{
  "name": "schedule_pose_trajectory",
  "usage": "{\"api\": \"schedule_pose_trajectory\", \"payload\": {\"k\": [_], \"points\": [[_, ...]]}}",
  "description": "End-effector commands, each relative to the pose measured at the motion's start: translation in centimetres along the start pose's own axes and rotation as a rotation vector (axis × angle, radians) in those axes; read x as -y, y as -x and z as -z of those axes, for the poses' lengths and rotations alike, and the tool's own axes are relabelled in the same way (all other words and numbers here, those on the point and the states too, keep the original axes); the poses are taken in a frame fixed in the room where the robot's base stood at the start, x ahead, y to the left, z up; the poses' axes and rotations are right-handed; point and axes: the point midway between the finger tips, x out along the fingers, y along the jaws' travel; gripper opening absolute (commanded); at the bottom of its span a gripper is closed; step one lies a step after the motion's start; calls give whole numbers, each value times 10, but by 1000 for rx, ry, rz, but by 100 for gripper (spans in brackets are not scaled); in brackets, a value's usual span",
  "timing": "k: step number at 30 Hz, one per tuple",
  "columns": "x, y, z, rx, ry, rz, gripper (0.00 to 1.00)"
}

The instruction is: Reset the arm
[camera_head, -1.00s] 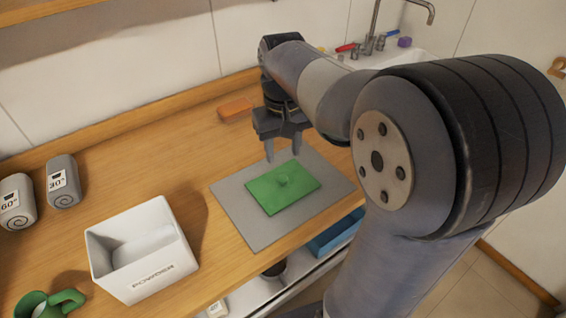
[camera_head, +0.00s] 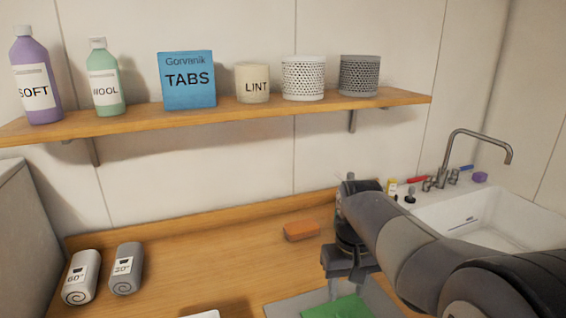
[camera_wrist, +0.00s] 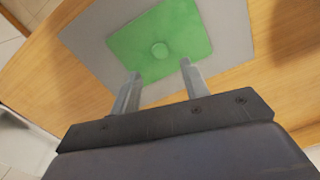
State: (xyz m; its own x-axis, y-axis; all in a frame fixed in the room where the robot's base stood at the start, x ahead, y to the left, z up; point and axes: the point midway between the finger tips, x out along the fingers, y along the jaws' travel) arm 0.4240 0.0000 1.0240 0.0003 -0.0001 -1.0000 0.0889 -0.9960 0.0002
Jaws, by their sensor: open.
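My gripper (camera_wrist: 158,88) is open and empty in the wrist view, its two fingers apart. Beyond the fingers lies a green flat piece with a round knob (camera_wrist: 185,37) on a grey mat (camera_wrist: 232,35). In the head view my gripper's body shows over the counter, and its fingertips point down toward the green piece (camera_head: 340,307), which is cut off by the lower edge. The grey mat (camera_head: 290,303) shows around it.
A wall shelf (camera_head: 220,108) holds bottles, a blue TABS box (camera_head: 188,78) and several tubs. Two rolled towels (camera_head: 127,268) lie at the left of the counter. An orange block (camera_head: 301,231) lies behind the mat. A sink (camera_head: 475,213) is at the right.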

Motion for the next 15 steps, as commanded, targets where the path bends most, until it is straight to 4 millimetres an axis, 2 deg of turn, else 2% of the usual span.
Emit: {"api": "schedule_pose_trajectory", "payload": {"k": [3,12,13,15], "points": [[0,-26,-1,5,0,0,43],[0,-85,-1,3,0,0,43],[0,-71,1,-4,0,0,43],[0,-61,1,-5,0,0,43]]}}
